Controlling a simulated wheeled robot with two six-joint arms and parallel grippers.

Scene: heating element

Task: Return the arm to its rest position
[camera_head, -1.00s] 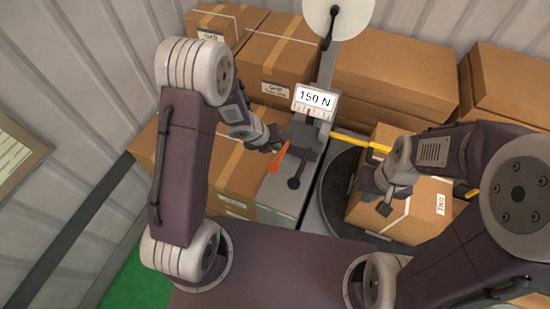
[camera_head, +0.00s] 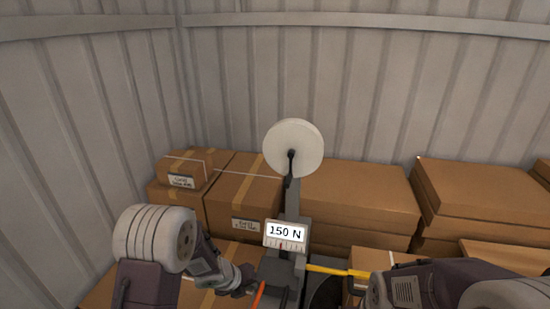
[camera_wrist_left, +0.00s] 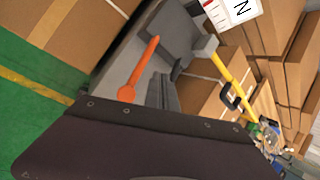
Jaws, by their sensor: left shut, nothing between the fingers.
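My left arm (camera_head: 152,245) comes up from the lower left in the head view, bent at its pale ringed elbow. Its gripper (camera_head: 245,284) is shut and empty, close to the left of an orange lever (camera_head: 259,297). Whether they touch cannot be told. The lever also shows in the left wrist view (camera_wrist_left: 141,68), on a grey machine. The machine's gauge plate (camera_head: 285,234) reads 150 N. My right arm (camera_head: 420,288) comes in at the lower right; its gripper is below the picture edge.
A white disc (camera_head: 293,148) stands on the machine's post. Cardboard boxes (camera_head: 357,198) line the corrugated wall (camera_head: 340,90). A yellow bar (camera_head: 335,270) runs right from the machine. The left wrist view shows green floor (camera_wrist_left: 35,105) at the left.

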